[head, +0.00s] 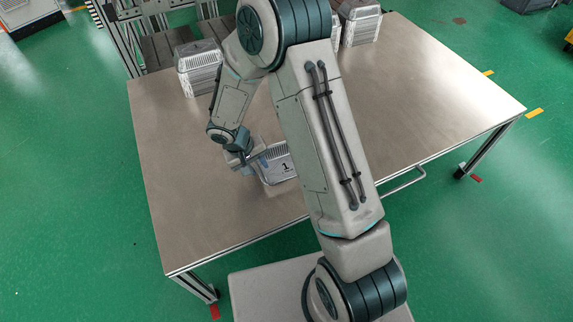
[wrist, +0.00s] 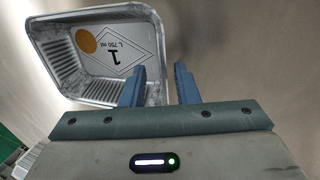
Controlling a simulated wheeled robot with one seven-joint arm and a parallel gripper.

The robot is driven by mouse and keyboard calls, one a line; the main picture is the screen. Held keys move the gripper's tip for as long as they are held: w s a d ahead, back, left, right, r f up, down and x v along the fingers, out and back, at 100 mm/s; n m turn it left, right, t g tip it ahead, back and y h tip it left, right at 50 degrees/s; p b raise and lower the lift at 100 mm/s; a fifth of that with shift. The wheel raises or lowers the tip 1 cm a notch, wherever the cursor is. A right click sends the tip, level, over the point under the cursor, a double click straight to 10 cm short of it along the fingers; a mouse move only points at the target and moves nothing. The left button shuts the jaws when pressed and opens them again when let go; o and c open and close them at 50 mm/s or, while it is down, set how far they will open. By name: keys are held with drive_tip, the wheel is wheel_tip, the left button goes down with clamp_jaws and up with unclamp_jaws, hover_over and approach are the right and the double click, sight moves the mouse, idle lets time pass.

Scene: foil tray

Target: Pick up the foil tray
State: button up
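The foil tray (head: 281,172) is a silver, ribbed-walled tray on the table, left of my upper arm in the head view and partly hidden by my arm. In the wrist view the foil tray (wrist: 62,84) fills the upper left, its inside showing a printed "1" and an orange dot. My gripper (wrist: 160,76) is open at the tray's right-hand wall. The left finger overlaps the inside of the tray and the right finger is outside, with the wall between them and a gap showing. Contact cannot be told. In the head view my gripper (head: 254,158) is at the tray's left side.
The tray is on a wide metal-topped table (head: 440,95) with bare room to the right and front left. Stacks of foil trays stand at the back, one at the left (head: 198,66) and others behind my arm (head: 360,24). A metal frame stands beyond the back left edge.

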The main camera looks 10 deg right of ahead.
drive_tip(key=shift+x, duration=1.15)
drive_tip(key=shift+f+b, duration=0.15)
drive_tip(key=shift+b, duration=0.2)
clamp_jaws()
